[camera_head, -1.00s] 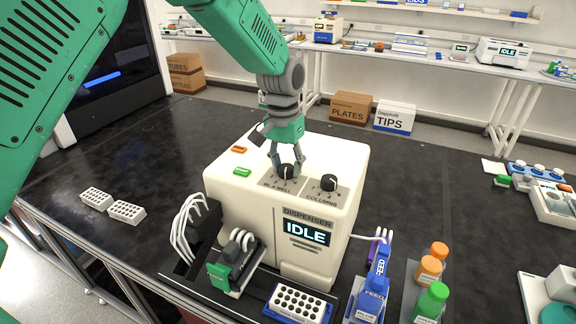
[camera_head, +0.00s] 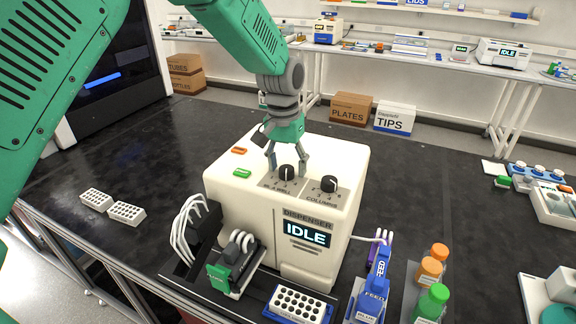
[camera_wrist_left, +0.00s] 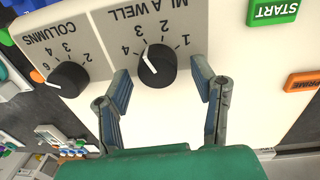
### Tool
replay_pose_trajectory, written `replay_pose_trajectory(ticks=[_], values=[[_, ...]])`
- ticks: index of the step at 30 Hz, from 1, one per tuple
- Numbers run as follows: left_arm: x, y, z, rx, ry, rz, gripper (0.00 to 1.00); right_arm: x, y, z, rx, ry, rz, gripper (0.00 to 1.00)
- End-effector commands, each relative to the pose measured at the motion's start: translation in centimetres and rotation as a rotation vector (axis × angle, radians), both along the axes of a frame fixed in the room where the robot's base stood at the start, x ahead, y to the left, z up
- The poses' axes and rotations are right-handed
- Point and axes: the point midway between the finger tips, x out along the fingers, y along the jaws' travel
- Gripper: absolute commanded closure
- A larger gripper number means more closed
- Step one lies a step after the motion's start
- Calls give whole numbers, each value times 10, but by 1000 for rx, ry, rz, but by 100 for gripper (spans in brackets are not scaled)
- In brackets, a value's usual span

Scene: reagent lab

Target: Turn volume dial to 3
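The volume dial (camera_head: 286,172), a black knob marked "ML A WELL", sits on top of the white dispenser (camera_head: 245,200). In the left wrist view the volume dial (camera_wrist_left: 159,68) shows upside down, with its white pointer line toward about the 3. My left gripper (camera_head: 288,170) is open over the dial. In the left wrist view its fingers (camera_wrist_left: 163,85) stand apart on either side of the dial, with gaps to the knob. My right gripper is in neither view.
The columns dial (camera_head: 329,183) is close to the right of the volume dial. A green START button (camera_head: 242,172) and an orange PRIME button (camera_head: 239,150) are to the left. The dispenser screen (camera_head: 307,234) reads IDLE. Bottles (camera_head: 432,300) stand at the right.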

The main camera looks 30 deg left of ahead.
Motion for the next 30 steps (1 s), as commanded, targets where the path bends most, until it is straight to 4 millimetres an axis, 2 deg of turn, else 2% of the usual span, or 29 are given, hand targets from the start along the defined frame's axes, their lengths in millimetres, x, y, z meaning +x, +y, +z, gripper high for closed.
replay_pose_trajectory(ticks=[5, 8, 21, 25, 30], values=[[-1, 0, 1, 0, 3, 0, 48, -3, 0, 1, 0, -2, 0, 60], [-1, 0, 10, 0, 3, 0, 48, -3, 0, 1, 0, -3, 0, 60], [1, 6, 95, 0, 0, 0, 48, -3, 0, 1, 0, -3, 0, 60], [1, 7, 111, 0, 1, 0, 48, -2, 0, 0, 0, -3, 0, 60], [1, 7, 118, 0, 3, 0, 48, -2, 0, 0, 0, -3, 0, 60]])
